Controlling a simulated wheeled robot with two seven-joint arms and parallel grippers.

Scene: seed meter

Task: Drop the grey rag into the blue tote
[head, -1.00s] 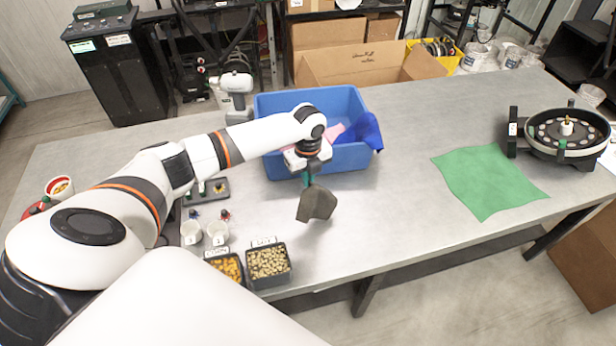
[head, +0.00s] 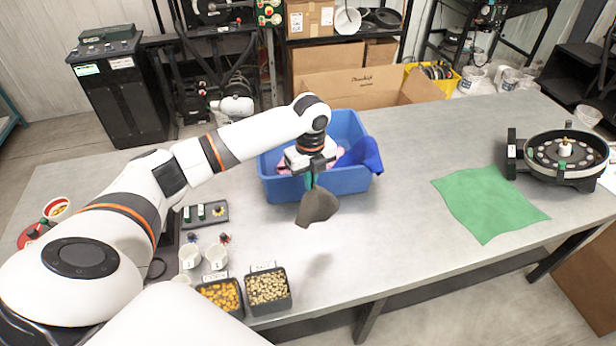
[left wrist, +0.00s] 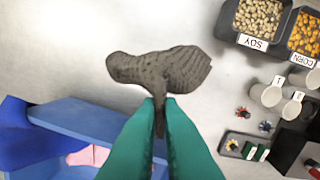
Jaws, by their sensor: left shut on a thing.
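My left gripper (head: 310,182) is shut on the grey rag (head: 318,207), which hangs below the fingers in front of the blue tote. In the left wrist view the green fingertips (left wrist: 160,104) pinch the rag (left wrist: 165,70) in a narrow fold, and its ends spread to both sides. The blue tote (head: 345,181) stands open on the table behind the rag, with a blue cloth over its right rim and something pink inside. Its rim also shows in the left wrist view (left wrist: 85,117). My arm hides part of the tote's inside. My right gripper is not in view.
A green cloth (head: 488,203) lies flat at the right, near a round seed meter (head: 565,155). A soy tray (head: 268,289), a corn tray (head: 222,295) and white cups (head: 216,257) stand at the front left. The table's middle is clear.

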